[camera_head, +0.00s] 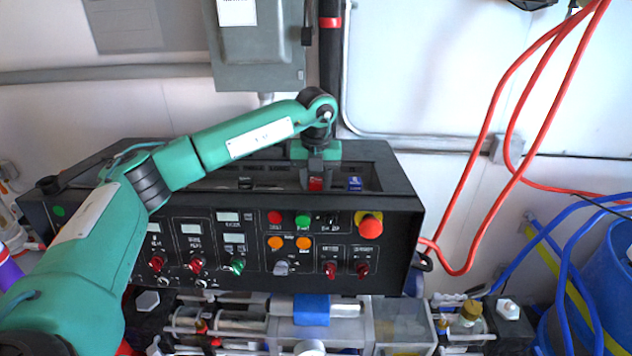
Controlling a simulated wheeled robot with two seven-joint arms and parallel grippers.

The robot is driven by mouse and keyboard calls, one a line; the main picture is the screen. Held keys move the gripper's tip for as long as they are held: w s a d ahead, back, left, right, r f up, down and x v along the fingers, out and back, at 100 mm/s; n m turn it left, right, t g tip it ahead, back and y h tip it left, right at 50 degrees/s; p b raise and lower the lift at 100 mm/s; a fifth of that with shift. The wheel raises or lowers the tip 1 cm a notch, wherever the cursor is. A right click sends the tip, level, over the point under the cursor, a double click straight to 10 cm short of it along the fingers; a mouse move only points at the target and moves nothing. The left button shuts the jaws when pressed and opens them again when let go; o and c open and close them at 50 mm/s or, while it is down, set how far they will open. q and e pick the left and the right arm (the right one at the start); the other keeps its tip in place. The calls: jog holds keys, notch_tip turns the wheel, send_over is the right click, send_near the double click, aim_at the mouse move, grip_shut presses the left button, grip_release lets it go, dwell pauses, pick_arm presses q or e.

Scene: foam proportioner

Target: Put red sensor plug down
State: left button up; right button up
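The red sensor plug (315,184) is in the long recess on top of the black control box (110,200). My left gripper (316,177) comes in from the left and points down over the recess. Its grey fingers appear closed around the red plug, which shows at their tips. Whether the plug's lower end is seated or just above the recess floor is hidden. A blue plug (355,184) stands to its right and a black plug (246,183) to its left. My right gripper is not in view.
The box front carries knobs, buttons and a red emergency stop (369,224). Clear tanks and pipes (400,325) lie below. Red hoses (480,160) hang at the right near a blue barrel (610,280). A grey electrical cabinet (255,50) is on the wall behind.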

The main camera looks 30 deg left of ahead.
aim_at(316, 179)
pick_arm(q)
jog(key=shift+o, duration=0.7)
jog(key=shift+r, duration=0.1)
jog(key=shift+r, duration=0.2)
notch_tip(316, 179, up, 12)
jog(key=b, duration=0.5)
jog(key=shift+f, duration=0.1)
